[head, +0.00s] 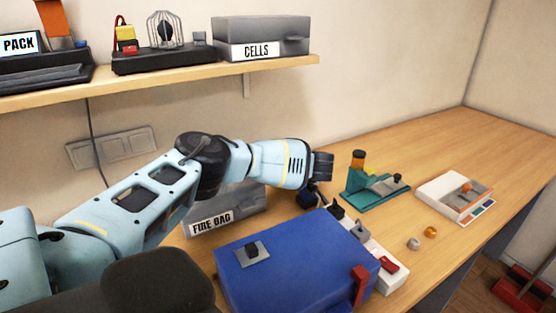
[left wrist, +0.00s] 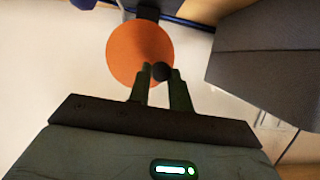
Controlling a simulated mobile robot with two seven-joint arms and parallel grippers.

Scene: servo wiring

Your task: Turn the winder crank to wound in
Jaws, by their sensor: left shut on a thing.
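In the left wrist view an orange disc (left wrist: 125,52), which looks like part of the winder, faces my left gripper (left wrist: 160,75). A small black round knob (left wrist: 160,71), apparently the crank knob, sits in front of the disc near its lower right edge. My left gripper's two dark fingers are closed on this knob, one on each side. The orange disc, the knob and the fingertips cannot be made out there. My right gripper is not in view.
A grey FIRE BAG box (head: 240,210) stands behind the blue box, close below my arm. A white strip with a red switch (head: 389,264) lies beside the blue box. A teal fixture (head: 367,200) and a white tray (head: 440,192) stand right. The far right tabletop is clear.

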